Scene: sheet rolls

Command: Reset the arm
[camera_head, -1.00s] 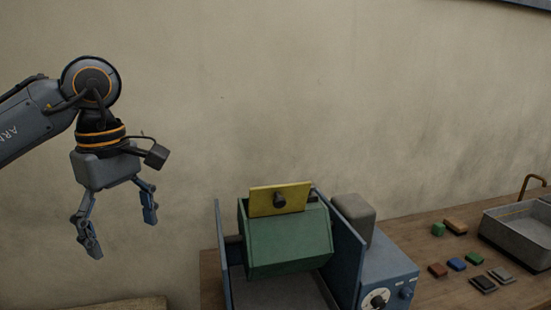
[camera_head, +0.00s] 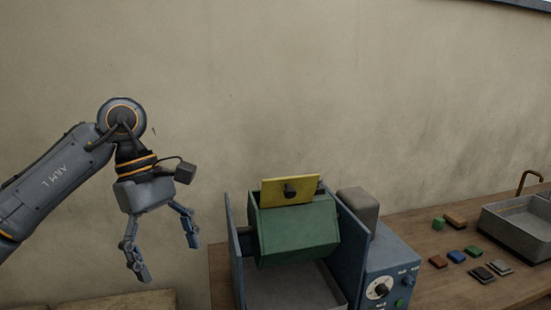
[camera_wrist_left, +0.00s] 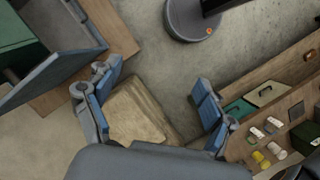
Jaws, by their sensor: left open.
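My left gripper (camera_head: 166,258) hangs in the air at the left of the head view, fingers pointing down. Its fingers are apart with nothing between them. In the left wrist view the gripper (camera_wrist_left: 155,95) also shows its two blue fingers spread wide, above the floor and a wooden board-like surface (camera_wrist_left: 140,112). It is left of the blue machine (camera_head: 362,265) and apart from it. My right gripper is not in view.
The machine holds a green drum (camera_head: 297,232) with a yellow plate (camera_head: 289,190). On the wooden table (camera_head: 440,222) to the right lie several small coloured blocks and a grey basin (camera_head: 515,232). Another wooden bench (camera_wrist_left: 262,95) with small items shows in the left wrist view.

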